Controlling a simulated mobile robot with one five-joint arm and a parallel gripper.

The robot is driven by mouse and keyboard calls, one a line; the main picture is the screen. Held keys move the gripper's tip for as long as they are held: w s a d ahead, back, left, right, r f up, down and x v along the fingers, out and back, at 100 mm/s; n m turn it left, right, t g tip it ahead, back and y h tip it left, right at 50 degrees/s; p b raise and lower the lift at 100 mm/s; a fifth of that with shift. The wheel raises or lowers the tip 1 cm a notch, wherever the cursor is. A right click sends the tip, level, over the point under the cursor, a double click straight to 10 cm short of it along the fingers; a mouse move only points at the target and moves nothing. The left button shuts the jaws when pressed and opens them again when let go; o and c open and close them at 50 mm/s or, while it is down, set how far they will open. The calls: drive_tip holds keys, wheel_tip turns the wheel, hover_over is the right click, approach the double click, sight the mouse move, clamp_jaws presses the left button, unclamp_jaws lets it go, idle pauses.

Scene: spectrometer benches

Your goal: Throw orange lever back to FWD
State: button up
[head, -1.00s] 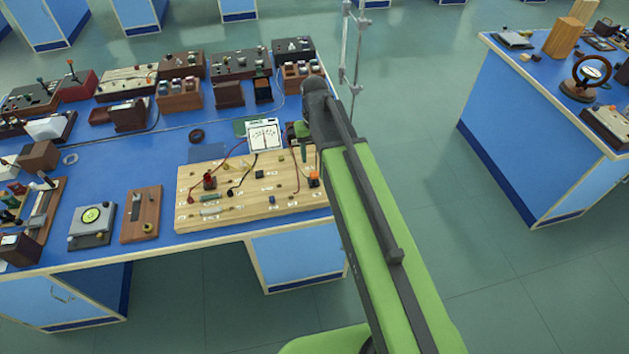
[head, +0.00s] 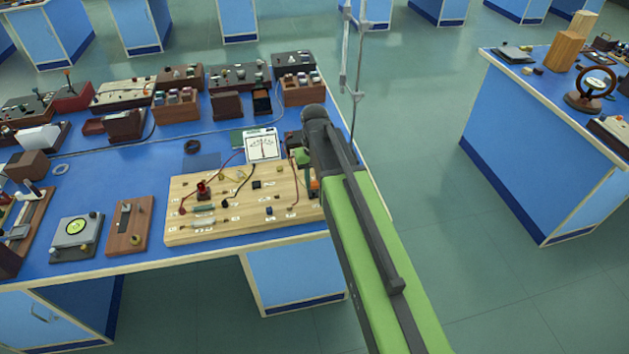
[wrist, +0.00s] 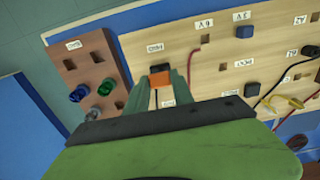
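The orange lever (wrist: 160,78) stands on the wooden circuit board (wrist: 215,75), just under a small label in the wrist view. In the head view the orange lever (head: 314,185) shows at the board's right end, partly behind my arm. My gripper (wrist: 163,82) reaches over the board's edge with its two grey-green fingers apart, one on each side of the lever. I cannot tell whether either finger touches it. In the head view my gripper (head: 305,165) is mostly hidden by my arm, close above the lever. The label's wording is too blurred to read.
A dial meter (head: 263,146) stands behind the board. Red and black leads (head: 238,180) cross it. A brown block with colored knobs (wrist: 88,80) lies left of the board in the wrist view. Other apparatus crowds the blue bench's back.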

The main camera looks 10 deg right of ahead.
clamp_jaws()
drive_tip(key=shift+s+f+t, duration=0.15)
drive_tip(key=shift+s+t, duration=0.25)
drive_tip(key=shift+s, duration=0.1)
drive_tip(key=shift+s+t+b, duration=0.15)
drive_tip(key=shift+t+b, duration=0.2)
drive_tip(key=shift+t, duration=0.05)
drive_tip(key=o, duration=0.8)
unclamp_jaws()
